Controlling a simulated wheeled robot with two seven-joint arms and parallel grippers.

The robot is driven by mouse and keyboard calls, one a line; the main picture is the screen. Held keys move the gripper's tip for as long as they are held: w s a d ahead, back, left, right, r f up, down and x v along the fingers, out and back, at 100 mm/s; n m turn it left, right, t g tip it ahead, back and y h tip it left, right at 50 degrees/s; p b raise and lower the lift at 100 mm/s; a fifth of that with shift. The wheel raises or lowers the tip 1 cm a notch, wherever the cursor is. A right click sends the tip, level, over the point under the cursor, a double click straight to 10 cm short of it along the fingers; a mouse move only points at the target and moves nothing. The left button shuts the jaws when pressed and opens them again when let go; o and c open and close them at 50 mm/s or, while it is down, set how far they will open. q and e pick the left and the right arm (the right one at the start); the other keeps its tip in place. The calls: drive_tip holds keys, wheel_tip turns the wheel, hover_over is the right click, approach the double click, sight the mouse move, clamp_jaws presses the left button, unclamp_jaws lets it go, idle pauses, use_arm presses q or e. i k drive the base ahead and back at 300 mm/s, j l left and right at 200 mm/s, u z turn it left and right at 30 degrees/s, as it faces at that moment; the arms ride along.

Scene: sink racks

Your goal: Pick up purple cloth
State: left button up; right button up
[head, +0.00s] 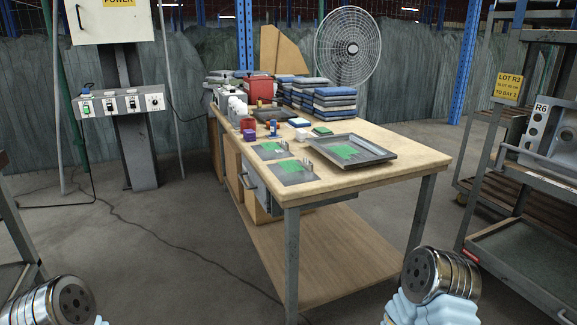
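A small purple item (249,135), which looks like the folded purple cloth, lies on the wooden workbench (400,165) near its left edge. It is small in the head view, so its folds cannot be made out. It lies close to a dark red container (248,124) and to the left of a small blue and red item (272,129). Only parts of my two arms show, at the bottom left and bottom right corners, well short of the bench. Neither gripper's fingers are in view.
A grey tray (377,158) with green material and two flat plates (288,180) lie at the bench's front. Folded cloth stacks (334,106), white bottles (236,108) and a red box (259,88) stand behind. A cart (525,262) stands right. The floor before the bench is open.

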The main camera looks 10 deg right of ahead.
sight(250, 135)
drive_tip(key=z, duration=1.75)
drive_tip(key=j+z, duration=0.6)
drive_tip(key=z, duration=0.2)
drive_tip(key=j+z, duration=0.35)
drive_tip(key=k+j+z, duration=0.15)
drive_tip(key=z, duration=0.25)
drive_tip(key=k+j+z, duration=0.2)
drive_tip(key=z, duration=0.2)
drive_tip(key=k+j+z, duration=0.2)
drive_tip(key=j+z, duration=0.2)
drive_tip(key=k+j+z, duration=0.1)
drive_tip(key=k+z, duration=0.15)
drive_tip(key=z, duration=0.15)
drive_tip(key=k+j+z, duration=0.1)
drive_tip(key=k+z, duration=0.7)
drive_tip(key=k, duration=0.5)
drive_tip(key=k+u, duration=0.35)
drive_tip(key=k, duration=0.25)
drive_tip(key=k+j+u, duration=0.35)
drive_tip(key=k, duration=0.25)
drive_tip(key=k+l, duration=0.05)
